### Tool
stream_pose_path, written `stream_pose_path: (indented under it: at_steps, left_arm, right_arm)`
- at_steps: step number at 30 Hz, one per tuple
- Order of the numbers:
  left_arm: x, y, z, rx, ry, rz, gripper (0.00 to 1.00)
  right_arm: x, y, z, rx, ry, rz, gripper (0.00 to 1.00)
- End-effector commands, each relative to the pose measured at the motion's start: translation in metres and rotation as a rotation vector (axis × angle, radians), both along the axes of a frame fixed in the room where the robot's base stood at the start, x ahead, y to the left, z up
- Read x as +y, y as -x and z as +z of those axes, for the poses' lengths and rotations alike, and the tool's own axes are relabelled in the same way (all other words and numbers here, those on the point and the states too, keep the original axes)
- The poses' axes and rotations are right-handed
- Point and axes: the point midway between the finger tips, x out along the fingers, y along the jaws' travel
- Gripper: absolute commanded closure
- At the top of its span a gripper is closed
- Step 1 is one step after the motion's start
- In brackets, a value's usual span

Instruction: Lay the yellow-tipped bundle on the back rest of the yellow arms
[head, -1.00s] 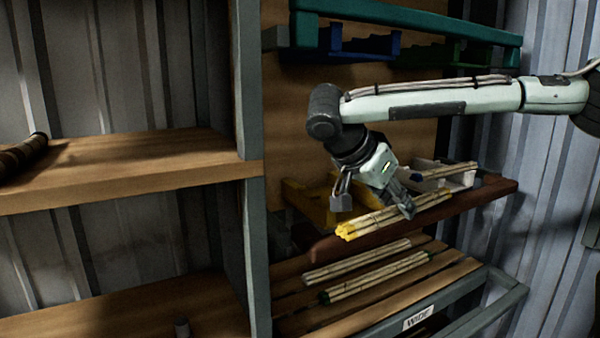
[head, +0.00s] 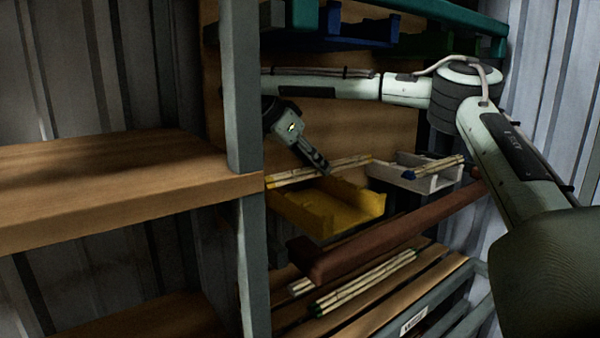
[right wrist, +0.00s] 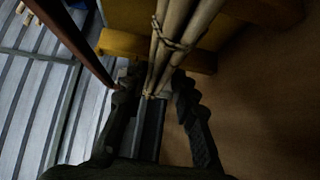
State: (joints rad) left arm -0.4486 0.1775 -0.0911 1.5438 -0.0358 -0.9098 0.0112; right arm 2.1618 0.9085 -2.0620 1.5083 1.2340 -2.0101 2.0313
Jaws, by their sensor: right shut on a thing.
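The yellow-tipped bundle (head: 345,164) is a tied bunch of pale canes, lying nearly level along the back of the yellow arms (head: 345,220) in the head view. I cannot tell whether it touches them. My right gripper (head: 322,170) comes down from the upper left and is shut on the bundle near its middle. In the right wrist view the canes (right wrist: 172,30) run up from between the fingers (right wrist: 155,95), with a yellow arm (right wrist: 125,42) beside them. The bundle's left end is close to the grey shelf post. My left gripper is not in view.
A white pair of arms (head: 420,180) at the right carries a blue-tipped bundle (head: 435,167). A red-brown rail (head: 400,237) crosses in front. Below it, cane bundles (head: 365,280) lie on a slatted rack. A grey post (head: 241,90) and wooden shelf (head: 130,205) stand left.

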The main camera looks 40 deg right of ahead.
Motion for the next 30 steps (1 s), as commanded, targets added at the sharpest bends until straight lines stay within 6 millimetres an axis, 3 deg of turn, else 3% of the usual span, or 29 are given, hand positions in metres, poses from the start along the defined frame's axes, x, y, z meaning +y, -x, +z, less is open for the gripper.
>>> stream_pose_path:
  at_steps: [4, 12, 18, 30]
  left_arm:
    - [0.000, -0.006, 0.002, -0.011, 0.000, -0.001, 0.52]
    - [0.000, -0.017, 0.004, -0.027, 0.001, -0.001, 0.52]
    - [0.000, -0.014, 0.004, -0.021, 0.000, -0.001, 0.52]
    - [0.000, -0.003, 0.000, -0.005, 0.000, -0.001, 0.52]
  right_arm:
    - [-0.003, -0.032, -0.003, 0.004, -0.001, -0.001, 1.00]
    - [-0.006, -0.054, -0.005, 0.005, -0.002, -0.001, 1.00]
    - [-0.007, -0.053, -0.032, 0.002, 0.000, -0.001, 1.00]
    - [-0.006, -0.053, -0.038, 0.001, 0.000, -0.001, 1.00]
